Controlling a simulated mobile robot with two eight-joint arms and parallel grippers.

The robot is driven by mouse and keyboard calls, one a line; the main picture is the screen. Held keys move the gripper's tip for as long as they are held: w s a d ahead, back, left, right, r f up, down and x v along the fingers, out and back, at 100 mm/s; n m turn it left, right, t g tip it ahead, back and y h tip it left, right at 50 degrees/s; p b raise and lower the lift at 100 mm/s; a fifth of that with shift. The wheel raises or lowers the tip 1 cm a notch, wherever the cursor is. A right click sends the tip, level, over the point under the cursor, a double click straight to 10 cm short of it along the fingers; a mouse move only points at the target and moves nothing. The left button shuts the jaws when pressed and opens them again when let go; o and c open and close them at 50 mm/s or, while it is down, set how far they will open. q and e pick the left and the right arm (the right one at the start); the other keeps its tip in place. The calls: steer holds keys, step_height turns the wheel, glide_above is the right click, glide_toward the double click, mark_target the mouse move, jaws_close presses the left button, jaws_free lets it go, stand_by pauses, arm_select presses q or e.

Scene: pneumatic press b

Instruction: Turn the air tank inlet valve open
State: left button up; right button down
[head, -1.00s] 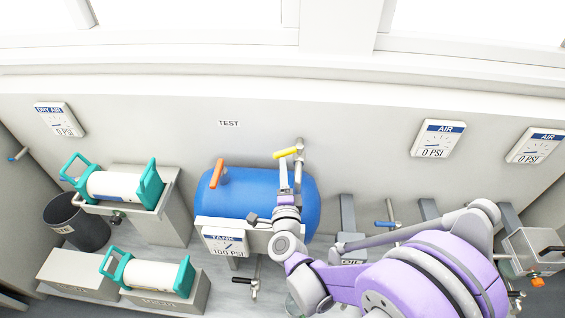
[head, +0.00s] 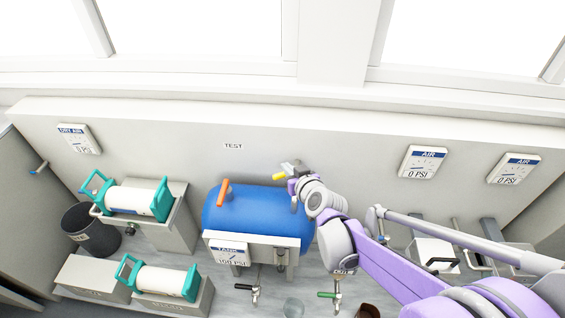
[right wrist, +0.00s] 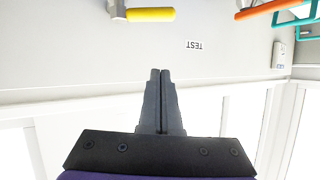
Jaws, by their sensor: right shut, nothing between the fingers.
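A blue air tank (head: 250,212) stands against the wall, with an orange lever (head: 224,190) on its top left. A yellow valve handle (head: 279,176) is at the tank's upper right, pointing left. In the right wrist view the yellow handle (right wrist: 151,14) shows at the top left on a metal fitting, apart from the fingertips. My right gripper (head: 292,172) is close to the valve; its arm hides the tank's right end. In the right wrist view my right gripper (right wrist: 160,72) is shut and empty. My left gripper is out of view.
The tank gauge (head: 229,252) hangs in front of the tank. Two white cylinders with teal handles (head: 132,200) sit on blocks at left. A green-handled valve (head: 328,295) is below my arm. Two AIR gauges (head: 422,162) hang at right. The wall beside TEST is clear.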

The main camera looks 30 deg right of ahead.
steer(key=n, duration=0.1)
steer(key=b, duration=0.2)
glide_above(282, 176)
steer(key=w, duration=0.3)
step_height(282, 176, down, 4)
steer(key=shift+s+a+f+g, duration=0.1)
steer(key=shift+s+f+g, duration=0.2)
steer(key=shift+s+f, duration=1.05)
steer(key=shift+f, duration=0.2)
steer(key=shift+y, duration=0.3)
steer(key=shift+s+n+p, duration=0.15)
steer(key=shift+n+p, duration=0.15)
steer(key=shift+n, duration=0.1)
steer(key=shift+s+r+n+y+p, duration=0.1)
steer(key=shift+s+n+y+p, duration=0.15)
steer(key=shift+n+y+p, duration=0.4)
